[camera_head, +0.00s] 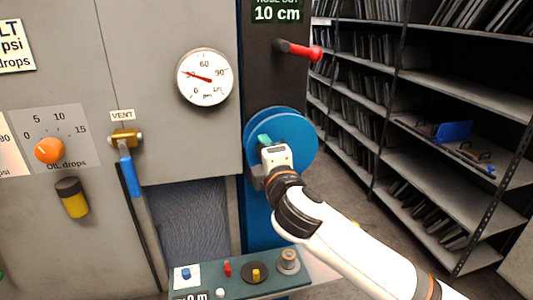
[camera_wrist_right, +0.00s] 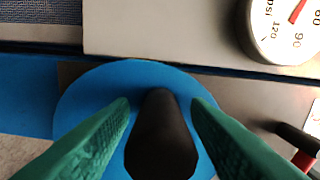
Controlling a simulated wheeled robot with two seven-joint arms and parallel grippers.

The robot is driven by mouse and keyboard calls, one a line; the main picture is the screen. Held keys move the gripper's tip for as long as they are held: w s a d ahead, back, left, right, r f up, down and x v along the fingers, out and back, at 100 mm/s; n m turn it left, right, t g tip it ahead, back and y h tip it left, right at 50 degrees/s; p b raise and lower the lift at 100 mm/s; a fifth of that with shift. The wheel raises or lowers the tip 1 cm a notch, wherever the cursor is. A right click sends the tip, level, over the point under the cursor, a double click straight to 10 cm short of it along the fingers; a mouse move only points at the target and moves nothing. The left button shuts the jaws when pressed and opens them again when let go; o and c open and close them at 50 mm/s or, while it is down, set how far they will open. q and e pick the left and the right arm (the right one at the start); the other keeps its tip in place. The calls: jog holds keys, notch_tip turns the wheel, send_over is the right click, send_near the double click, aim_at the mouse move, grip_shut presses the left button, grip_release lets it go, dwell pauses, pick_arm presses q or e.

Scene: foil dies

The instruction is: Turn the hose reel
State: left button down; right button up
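The hose reel (camera_head: 298,128) is a round blue disc on the dark and blue post, right of the grey panel. It also fills the middle of the right wrist view (camera_wrist_right: 85,97). A black crank handle (camera_wrist_right: 160,135) sticks out from it toward the camera. My right gripper (camera_head: 264,143) is at the reel's lower left face. In the wrist view its green fingers (camera_wrist_right: 160,104) stand on both sides of the handle, with blue showing between each finger and the handle. In the head view the gripper hides the handle. My left gripper is out of view.
A red-tipped lever (camera_head: 300,50) juts out above the reel, under a "10 cm" display (camera_head: 277,12). A pressure gauge (camera_head: 204,77) and a blue-handled vent valve (camera_head: 127,160) are to the left. A small control ledge (camera_head: 245,290) lies below. Shelves (camera_head: 440,85) stand behind at right.

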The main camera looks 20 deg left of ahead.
jog(key=b+v, duration=0.3)
jog(key=v, duration=0.9)
jog(key=shift+b, duration=0.35)
